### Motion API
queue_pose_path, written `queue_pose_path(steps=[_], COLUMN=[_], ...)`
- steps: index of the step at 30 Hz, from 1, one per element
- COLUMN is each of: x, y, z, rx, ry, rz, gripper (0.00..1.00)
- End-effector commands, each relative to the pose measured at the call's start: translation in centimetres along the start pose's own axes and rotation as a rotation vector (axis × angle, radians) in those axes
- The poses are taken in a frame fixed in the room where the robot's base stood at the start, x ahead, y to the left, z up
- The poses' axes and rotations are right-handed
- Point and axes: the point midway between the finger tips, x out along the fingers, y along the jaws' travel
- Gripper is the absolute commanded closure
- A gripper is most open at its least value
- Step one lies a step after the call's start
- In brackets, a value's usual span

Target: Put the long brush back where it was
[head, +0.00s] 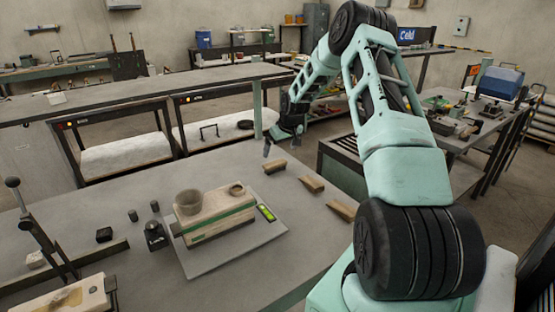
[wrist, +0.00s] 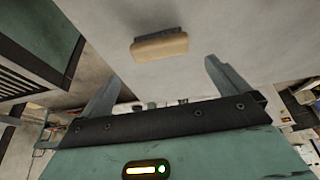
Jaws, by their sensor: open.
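Three brushes with wooden blocks lie apart on the grey table near its right edge: a far one (head: 274,166), a middle one (head: 311,184) and a near one (head: 342,210). I cannot tell from their shapes which is the long brush. My gripper (head: 282,146) is above the table's far right part, close to the far brush. In the wrist view my gripper (wrist: 160,72) has its fingers spread wide with nothing between them. One brush (wrist: 160,46) lies on the table beyond the fingertips, roughly centred between them and not touched.
A grey board (head: 240,244) carries a mould block (head: 215,222) with a cup (head: 189,202) and a green level (head: 265,212). Small dark weights stand left of it. A lever stand (head: 40,230) is at the left. The table's front middle is clear.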

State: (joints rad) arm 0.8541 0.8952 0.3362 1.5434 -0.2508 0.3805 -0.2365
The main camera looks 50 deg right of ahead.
Motion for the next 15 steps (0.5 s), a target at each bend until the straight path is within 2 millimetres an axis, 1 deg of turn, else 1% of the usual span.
queue_pose_path(steps=[1, 3, 6, 11, 13, 14, 15], x=[-0.7, -1.5, -2.2, -2.6, -2.8, -3.1, -3.6], y=[0.1, 0.0, 0.0, -0.2, -1.4, -2.4, -4.2], z=[0.0, 0.0, 0.0, 0.0, -0.2, -0.3, -0.6], rx=[0.001, 0.001, 0.001, -0.001, -0.014, -0.024, -0.045], ry=[0.002, 0.001, 0.001, -0.001, -0.004, -0.007, -0.011], rz=[0.001, 0.0, 0.0, -0.001, -0.009, -0.015, -0.026], gripper=[0.0, 0.0, 0.0, 0.0, 0.0, 0.0, 0.0])
